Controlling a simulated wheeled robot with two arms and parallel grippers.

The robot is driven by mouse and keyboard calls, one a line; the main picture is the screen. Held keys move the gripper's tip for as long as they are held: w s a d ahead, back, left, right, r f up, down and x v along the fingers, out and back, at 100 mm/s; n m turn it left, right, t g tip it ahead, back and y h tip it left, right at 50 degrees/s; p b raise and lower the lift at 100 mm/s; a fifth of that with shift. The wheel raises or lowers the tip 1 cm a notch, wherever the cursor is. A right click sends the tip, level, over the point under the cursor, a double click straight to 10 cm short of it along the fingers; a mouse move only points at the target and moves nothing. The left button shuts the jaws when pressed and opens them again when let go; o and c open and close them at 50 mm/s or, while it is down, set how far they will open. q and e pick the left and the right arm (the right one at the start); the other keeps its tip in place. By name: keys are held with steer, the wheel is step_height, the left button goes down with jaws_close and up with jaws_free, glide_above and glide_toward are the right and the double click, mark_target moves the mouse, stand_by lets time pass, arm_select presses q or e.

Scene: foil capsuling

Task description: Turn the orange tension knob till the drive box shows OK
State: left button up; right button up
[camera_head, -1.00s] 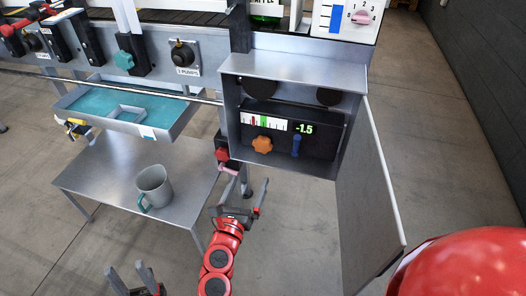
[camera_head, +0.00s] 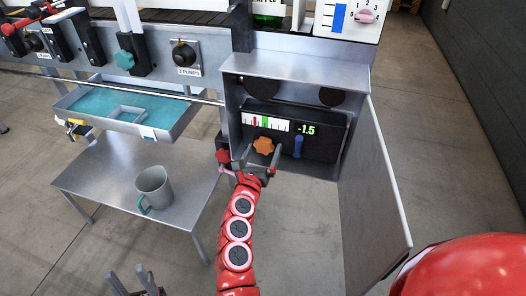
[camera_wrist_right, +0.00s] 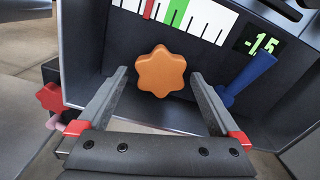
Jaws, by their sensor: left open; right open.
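The orange tension knob (camera_head: 263,146) is on the dark panel inside the open drive box (camera_head: 295,65). It also shows in the right wrist view (camera_wrist_right: 161,72). The digital display (camera_head: 305,130) reads -1.5. On the white scale (camera_head: 277,126), a red mark sits left of the green band. My right gripper (camera_head: 262,157) is open in front of the knob; in the right wrist view its fingers (camera_wrist_right: 160,84) stand either side of the knob, with visible gaps. My left gripper (camera_head: 129,274) is open and empty at the bottom left.
A blue lever (camera_head: 298,147) is just right of the knob. A red knob (camera_head: 223,156) is outside the box's left side. The box door (camera_head: 375,190) hangs open at right. A grey mug (camera_head: 155,186) stands on a metal table (camera_head: 95,180) at left.

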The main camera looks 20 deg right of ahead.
steer(key=c, duration=1.3)
steer(key=shift+n, duration=0.3)
steer(key=shift+d+r+n+p, duration=0.1)
steer(key=shift+r+n+p, duration=0.1)
steer(key=shift+n+p, duration=0.8)
steer(key=n+p, duration=0.1)
steer(key=n, duration=0.1)
steer(key=n+p, duration=0.2)
steer(key=shift+s+r+n, duration=0.1)
steer(key=shift+r+n, duration=0.1)
steer(key=shift+n, duration=0.1)
steer(key=shift+n+p, duration=1.8)
steer(key=shift+n, duration=0.5)
steer(key=shift+f, duration=0.15)
